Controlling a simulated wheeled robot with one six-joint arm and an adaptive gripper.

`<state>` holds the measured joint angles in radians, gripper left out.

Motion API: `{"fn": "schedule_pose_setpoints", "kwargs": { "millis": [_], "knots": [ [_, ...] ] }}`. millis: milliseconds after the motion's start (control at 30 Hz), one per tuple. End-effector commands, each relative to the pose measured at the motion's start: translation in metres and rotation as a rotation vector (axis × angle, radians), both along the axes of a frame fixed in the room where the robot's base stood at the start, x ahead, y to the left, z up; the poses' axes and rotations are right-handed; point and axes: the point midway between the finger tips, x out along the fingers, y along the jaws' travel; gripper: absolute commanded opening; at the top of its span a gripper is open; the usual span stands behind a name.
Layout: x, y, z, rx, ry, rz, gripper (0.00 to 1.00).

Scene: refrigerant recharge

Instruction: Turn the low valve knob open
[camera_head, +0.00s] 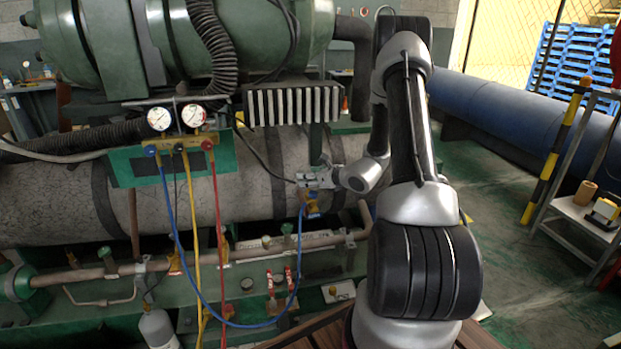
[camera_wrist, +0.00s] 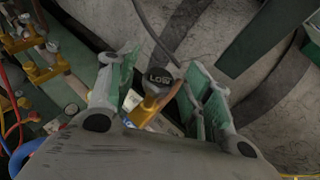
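The low valve knob (camera_wrist: 160,77) is a dark cap marked "LOW" on a yellow fitting (camera_wrist: 150,106), in the middle of the wrist view. My gripper (camera_wrist: 161,70) is open, with one green-padded finger on each side of the knob. Gaps show between the knob and both fingers, so it does not look gripped. In the head view my gripper (camera_head: 307,180) is in front of the grey cylinder, just above the yellow fitting (camera_head: 311,199) with the blue hose (camera_head: 300,245). I cannot make out the knob itself there.
A gauge manifold (camera_head: 180,140) with blue, yellow and red hoses hangs to the left. The large grey cylinder (camera_head: 255,200) lies behind my gripper. Pipes and red-handled valves (camera_head: 289,283) are below. A blue pipe (camera_head: 530,120) and a shelf stand at right.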

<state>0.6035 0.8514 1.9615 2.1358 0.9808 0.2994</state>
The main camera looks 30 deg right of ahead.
Motion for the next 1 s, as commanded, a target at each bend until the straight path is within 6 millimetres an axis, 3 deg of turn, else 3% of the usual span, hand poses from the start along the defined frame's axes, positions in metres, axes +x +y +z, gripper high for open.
{"fn": "schedule_pose_setpoints", "kwargs": {
  "millis": [33, 200, 233, 633, 1000],
  "knots": [
    [-0.0001, 0.0000, 0.0001, 0.000, 0.000, 0.000, 0.38],
    [-0.0001, 0.0001, 0.0001, 0.000, 0.000, 0.000, 0.07],
    [-0.0002, 0.0001, 0.0002, 0.000, 0.000, 0.000, 0.05],
    [0.0009, -0.0016, 0.0007, -0.001, -0.002, 0.072, 0.05],
    [0.0029, -0.0052, -0.0001, -0.003, -0.002, 0.354, 0.05]
  ]
}}
